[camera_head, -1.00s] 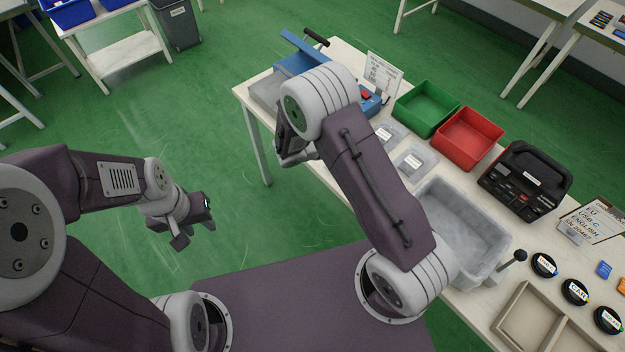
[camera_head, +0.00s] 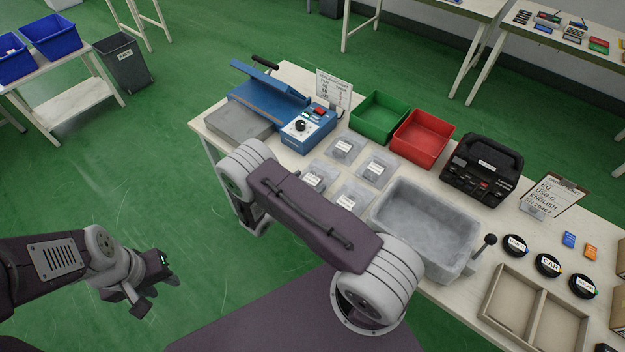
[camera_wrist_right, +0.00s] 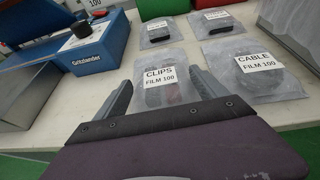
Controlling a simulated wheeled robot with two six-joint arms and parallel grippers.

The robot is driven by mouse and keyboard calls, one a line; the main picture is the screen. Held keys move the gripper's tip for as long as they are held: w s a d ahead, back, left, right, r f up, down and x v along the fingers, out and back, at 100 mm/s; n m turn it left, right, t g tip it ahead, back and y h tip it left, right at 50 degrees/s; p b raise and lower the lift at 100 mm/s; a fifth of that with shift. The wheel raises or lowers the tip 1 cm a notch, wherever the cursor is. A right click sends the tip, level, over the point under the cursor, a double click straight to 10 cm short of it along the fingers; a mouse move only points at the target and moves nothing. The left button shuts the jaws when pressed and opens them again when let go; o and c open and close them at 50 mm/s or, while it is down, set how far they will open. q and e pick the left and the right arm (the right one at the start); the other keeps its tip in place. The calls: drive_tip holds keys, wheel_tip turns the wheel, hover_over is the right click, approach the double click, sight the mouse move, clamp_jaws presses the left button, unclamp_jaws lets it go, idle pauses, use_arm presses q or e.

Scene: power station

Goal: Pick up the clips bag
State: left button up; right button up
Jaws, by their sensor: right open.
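The clips bag (camera_head: 313,180) is a clear bag with a white label, lying flat on the table. In the right wrist view the clips bag (camera_wrist_right: 165,93) lies straight ahead, labelled "CLIPS FILM 100". My right gripper (camera_wrist_right: 161,80) is open, with one finger on each side of the bag's near part in that view. It holds nothing, and I cannot tell whether the fingers touch the bag. In the head view my right arm mostly hides this gripper. My left gripper (camera_head: 150,284) is over the green floor, away from the table, with nothing visible in it.
The cable bag (camera_head: 350,201) lies just right of the clips bag, with two more bags (camera_head: 344,148) (camera_head: 377,169) behind. A blue sealer (camera_head: 315,130) stands left of the bags. A grey tub (camera_head: 380,216) stands at the right. Green (camera_head: 366,128) and red (camera_head: 408,148) bins stand behind.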

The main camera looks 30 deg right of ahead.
sight(311, 179)
drive_tip(key=x, duration=0.2)
drive_tip(key=shift+w+d+f, duration=0.15)
drive_tip(key=shift+d, duration=0.2)
drive_tip(key=c, duration=1.4)
drive_tip(key=shift+c, duration=0.2)
drive_tip(key=shift+a, duration=0.1)
drive_tip(key=shift+r, duration=0.55)
wheel_tip(311, 179, up, 3)
drive_tip(key=shift+f, duration=0.1)
drive_tip(key=s+d+r, duration=0.4)
drive_tip(key=s+r, duration=0.3)
drive_tip(key=s, duration=0.3)
drive_tip(key=shift+s+d, duration=0.25)
drive_tip(key=shift+s, duration=0.15)
